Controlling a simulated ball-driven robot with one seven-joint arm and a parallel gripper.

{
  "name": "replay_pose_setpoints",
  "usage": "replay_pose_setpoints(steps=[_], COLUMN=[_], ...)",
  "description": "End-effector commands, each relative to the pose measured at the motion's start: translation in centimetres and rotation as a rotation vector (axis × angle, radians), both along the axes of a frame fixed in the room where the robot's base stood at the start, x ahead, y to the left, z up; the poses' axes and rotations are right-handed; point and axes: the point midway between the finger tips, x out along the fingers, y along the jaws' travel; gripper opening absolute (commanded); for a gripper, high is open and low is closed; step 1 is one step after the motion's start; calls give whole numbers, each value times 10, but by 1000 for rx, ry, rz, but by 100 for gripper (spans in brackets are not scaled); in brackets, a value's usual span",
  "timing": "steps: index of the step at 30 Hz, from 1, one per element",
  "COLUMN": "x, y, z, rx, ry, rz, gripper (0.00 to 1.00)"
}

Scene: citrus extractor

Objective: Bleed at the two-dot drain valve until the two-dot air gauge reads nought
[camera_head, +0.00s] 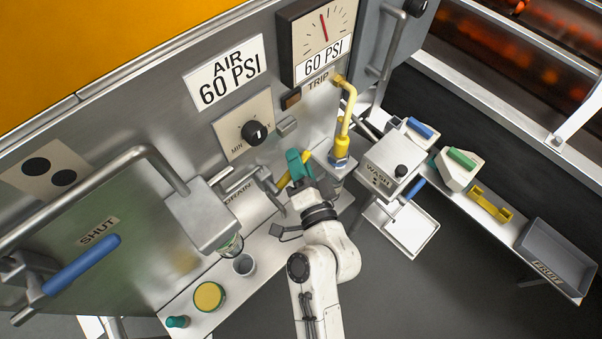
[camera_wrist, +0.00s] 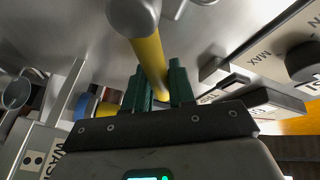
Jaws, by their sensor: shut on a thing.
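The air gauge (camera_head: 322,38) is a white dial in a dark box at the top of the head view. Its red needle stands near upright, leaning slightly left, above a "60 PSI" plate. A plate with two black dots (camera_head: 48,172) is on the machine's left. My gripper (camera_head: 297,166) has green fingers shut on a yellow handle (camera_head: 284,183) beside the drain pipework. In the wrist view the yellow handle (camera_wrist: 150,58) runs between the green fingers (camera_wrist: 160,88). Part of the handle is hidden.
A yellow hose (camera_head: 347,115) hangs just right of my gripper. The "WASH" box (camera_head: 388,166) stands further right. A dial knob (camera_head: 255,132) is above left. A grey cup (camera_head: 244,265) and yellow-topped jar (camera_head: 209,296) stand on the lower shelf. Dark floor is open at lower right.

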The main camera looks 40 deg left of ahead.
Motion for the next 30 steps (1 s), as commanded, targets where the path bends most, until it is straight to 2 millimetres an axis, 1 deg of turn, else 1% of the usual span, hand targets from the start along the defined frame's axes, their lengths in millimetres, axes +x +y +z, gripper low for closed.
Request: replay_pose_setpoints(steps=[1, 15, 21, 30], x=[-2, -19, -25, -30], y=[0, 1, 1, 2], z=[-8, 13, 20, 26], rx=[-2, -32, -40, -49], ry=[-43, -397, -501, -585], rz=[0, -1, -1, 0], gripper=[0, 0, 0, 0])
